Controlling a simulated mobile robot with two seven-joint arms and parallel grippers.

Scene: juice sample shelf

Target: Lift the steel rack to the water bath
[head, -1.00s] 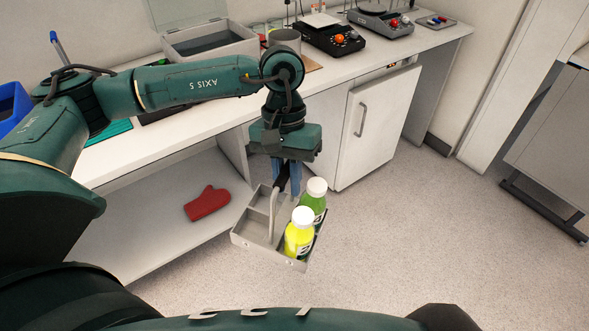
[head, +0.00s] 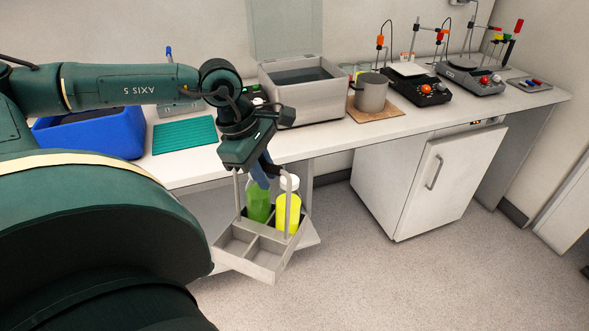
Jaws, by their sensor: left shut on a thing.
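The steel rack (head: 250,266) is a grey open carrier with compartments and an upright handle. It hangs in front of the bench, below the height of the worktop, and looks tilted. A green bottle (head: 259,204) and a yellow bottle (head: 288,212) stand in its far compartments; the near compartments are empty. My left gripper (head: 265,174) is above the rack, shut on its handle; the fingers partly hide the grip. The water bath (head: 318,104) is a grey box on the bench behind the gripper, with its lid (head: 286,28) raised. My right gripper is out of view.
On the bench (head: 395,125), a steel pot (head: 371,94) on a brown board stands right of the bath. Several stirrer devices stand farther right. A blue bin (head: 92,133) and a green mat (head: 184,134) are to the left. A white cabinet (head: 428,180) is below.

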